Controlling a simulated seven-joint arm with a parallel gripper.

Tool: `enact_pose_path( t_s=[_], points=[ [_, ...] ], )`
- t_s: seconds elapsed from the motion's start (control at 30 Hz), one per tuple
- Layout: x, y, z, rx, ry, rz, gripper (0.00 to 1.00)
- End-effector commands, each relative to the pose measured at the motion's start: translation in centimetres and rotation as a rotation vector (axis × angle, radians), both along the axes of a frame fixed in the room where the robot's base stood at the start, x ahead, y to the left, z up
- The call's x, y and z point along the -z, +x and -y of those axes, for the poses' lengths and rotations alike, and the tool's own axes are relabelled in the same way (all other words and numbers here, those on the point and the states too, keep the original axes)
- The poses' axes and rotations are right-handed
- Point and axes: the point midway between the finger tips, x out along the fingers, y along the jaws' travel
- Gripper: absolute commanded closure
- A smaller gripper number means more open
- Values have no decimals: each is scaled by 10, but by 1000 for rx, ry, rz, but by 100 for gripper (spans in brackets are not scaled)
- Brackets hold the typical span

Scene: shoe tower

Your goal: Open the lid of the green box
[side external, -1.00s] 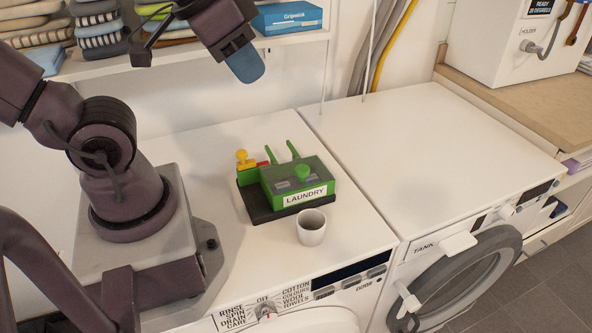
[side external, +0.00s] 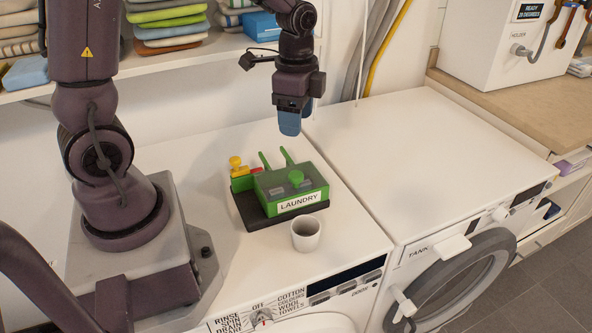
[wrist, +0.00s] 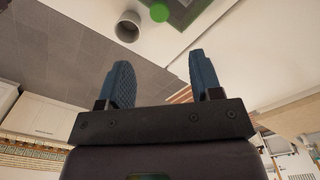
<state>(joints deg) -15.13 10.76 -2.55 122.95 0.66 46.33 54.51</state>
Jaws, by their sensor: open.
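The green box (side external: 318,196) sits on a dark base on the left white machine, with a "LAUNDRY" label on its front. Its top looks dark or see-through and carries a round green knob (side external: 296,176). Two green prongs stand up at its back edge. The lid looks closed. My gripper (side external: 290,122) hangs in the air above and behind the box, not touching it. In the wrist view my gripper (wrist: 162,82) shows two blue fingers apart with nothing between them. The green knob (wrist: 159,12) and part of the box show at the top edge.
A white cup (side external: 306,234) stands just in front of the box. A yellow and a red part (side external: 237,164) sit at the box's left end. Folded cloths (side external: 165,22) lie on the shelf behind. The right machine's top (side external: 430,145) is clear.

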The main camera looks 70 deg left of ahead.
Motion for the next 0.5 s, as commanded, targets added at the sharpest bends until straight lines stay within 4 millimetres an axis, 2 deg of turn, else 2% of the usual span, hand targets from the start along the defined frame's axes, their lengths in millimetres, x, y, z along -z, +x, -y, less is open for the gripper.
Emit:
enact_pose_path(
  t_s=[0.13, 0.23, 0.5],
  points=[
    [5, -1, 0, 49, 0, -1, 41],
    [17, -1, 0, 49, -1, -5, 41],
    [72, -2, 1, 48, -2, -7, 41]
  ],
)
